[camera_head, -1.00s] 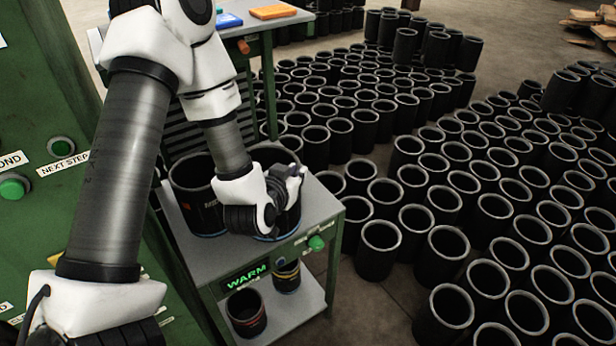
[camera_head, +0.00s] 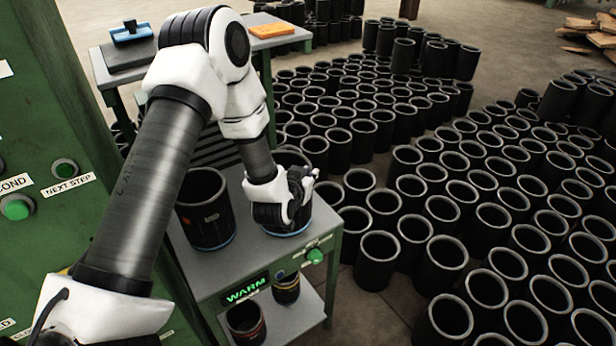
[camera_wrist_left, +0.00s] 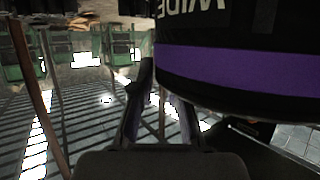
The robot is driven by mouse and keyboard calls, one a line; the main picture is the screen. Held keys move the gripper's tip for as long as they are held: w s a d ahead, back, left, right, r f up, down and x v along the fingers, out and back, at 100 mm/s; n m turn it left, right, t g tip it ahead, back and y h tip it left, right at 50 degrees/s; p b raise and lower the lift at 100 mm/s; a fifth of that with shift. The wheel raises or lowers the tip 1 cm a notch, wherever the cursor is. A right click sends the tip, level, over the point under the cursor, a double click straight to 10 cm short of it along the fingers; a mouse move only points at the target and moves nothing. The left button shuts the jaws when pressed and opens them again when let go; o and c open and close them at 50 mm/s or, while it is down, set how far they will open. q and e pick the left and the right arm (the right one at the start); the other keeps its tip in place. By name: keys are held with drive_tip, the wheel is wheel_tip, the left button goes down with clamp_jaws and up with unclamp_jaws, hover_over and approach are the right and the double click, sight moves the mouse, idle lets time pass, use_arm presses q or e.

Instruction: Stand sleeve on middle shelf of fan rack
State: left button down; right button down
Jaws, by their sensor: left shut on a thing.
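My left gripper (camera_head: 298,198) is shut on a black sleeve (camera_head: 297,222) at the right of the grey cart top. My gripper covers part of this sleeve. The left gripper's fingers (camera_wrist_left: 163,110) show beside the sleeve in that view. A second black sleeve (camera_head: 205,215) stands upright to its left. I cannot identify the fan rack or its middle shelf for certain. My right gripper is not in view.
The cart (camera_head: 232,262) carries a green WARM display (camera_head: 246,289). Its lower shelf (camera_head: 290,322) holds sleeves with red (camera_head: 246,325) and yellow (camera_head: 286,291) bands. A table (camera_head: 112,80) stands behind, above grey slats (camera_head: 212,150). Many sleeves (camera_head: 440,215) crowd the floor at right.

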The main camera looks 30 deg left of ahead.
use_arm(q)
drive_tip(key=shift+w+f, duration=0.1)
drive_tip(key=shift+f, duration=0.65)
drive_tip(key=shift+f, duration=0.1)
drive_tip(key=c, duration=1.2)
unclamp_jaws()
drive_tip(key=shift+o, duration=0.2)
